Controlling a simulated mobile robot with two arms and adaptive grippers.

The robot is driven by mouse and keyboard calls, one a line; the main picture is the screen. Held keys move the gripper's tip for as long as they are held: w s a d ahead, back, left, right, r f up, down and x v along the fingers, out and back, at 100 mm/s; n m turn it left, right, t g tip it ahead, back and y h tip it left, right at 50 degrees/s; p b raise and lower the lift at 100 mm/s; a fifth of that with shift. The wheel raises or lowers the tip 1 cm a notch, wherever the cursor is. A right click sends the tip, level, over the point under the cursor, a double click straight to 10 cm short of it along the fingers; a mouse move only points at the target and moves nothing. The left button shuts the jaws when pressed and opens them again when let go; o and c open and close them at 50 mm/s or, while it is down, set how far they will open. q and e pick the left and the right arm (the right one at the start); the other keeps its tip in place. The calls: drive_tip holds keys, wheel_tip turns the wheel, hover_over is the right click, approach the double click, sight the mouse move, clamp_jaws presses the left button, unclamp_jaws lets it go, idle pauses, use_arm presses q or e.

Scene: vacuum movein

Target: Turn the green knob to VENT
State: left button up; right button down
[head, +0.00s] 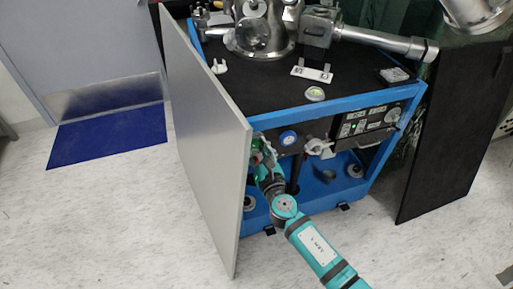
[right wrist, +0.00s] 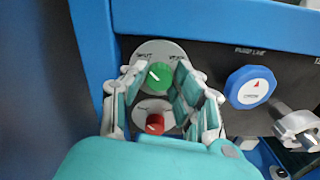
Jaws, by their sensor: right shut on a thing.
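In the right wrist view the green knob (right wrist: 160,77) sits on a round grey plate. The plate has lettering at its upper left and upper right; the left word looks like SHUT and the right one like VENT, both small and blurred. A white mark on the knob lies on its left part, towards the left word. My right gripper (right wrist: 155,88) is shut on the green knob, with a finger on each side. In the head view my right gripper (head: 263,157) reaches in beside the grey door and largely hides the knob. My left gripper is not in view.
A red knob (right wrist: 155,123) lies just below the green one, between the fingers. The open grey door panel (head: 205,140) stands close on the left of my arm. Blue frame bars edge the panel.

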drive_tip(key=shift+m, duration=0.4)
drive_tip(key=m+b, duration=0.2)
drive_tip(key=m, duration=0.3)
drive_tip(key=shift+f+m, duration=0.15)
drive_tip(key=shift+m, duration=0.25)
drive_tip(key=m, duration=0.3)
drive_tip(key=shift+m+b, duration=0.3)
drive_tip(key=shift+b, duration=0.1)
drive_tip(key=m, duration=0.2)
drive_tip(key=shift+m, duration=0.4)
drive_tip(key=shift+d+m, duration=0.1)
drive_tip(key=shift+m, duration=1.7)
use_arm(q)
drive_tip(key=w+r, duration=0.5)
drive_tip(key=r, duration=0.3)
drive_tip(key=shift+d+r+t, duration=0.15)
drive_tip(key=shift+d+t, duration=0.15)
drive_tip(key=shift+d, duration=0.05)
use_arm(e)
drive_tip(key=shift+m, duration=0.7)
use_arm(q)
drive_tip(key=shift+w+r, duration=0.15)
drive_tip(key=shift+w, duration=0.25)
